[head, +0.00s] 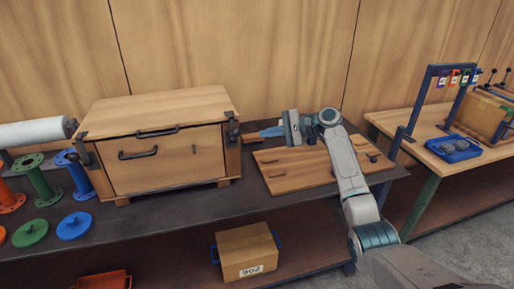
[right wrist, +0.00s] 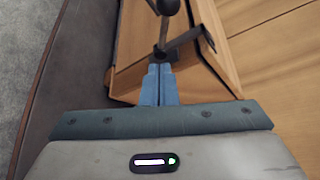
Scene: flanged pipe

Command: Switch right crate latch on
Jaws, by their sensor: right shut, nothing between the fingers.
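The wooden crate (head: 168,155) stands on the dark workbench with its lid down. Its right latch (head: 233,128) is a dark lever at the right front corner. The latch (right wrist: 168,20) also shows at the top of the right wrist view, with a rounded knob and a bar beside it. My right gripper (head: 262,132) is just right of the latch, its blue fingers pointing left at it. In the wrist view the fingers (right wrist: 160,80) are shut together and empty, their tips close to the latch's lower part. I cannot tell whether they touch. My left gripper is out of view.
The left latch (head: 80,154) is at the crate's other corner. A wooden board (head: 300,172) lies right of the crate, under my right arm. Green (head: 42,183) and blue flanged pipes stand at left. A cardboard box (head: 246,252) is on the lower shelf.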

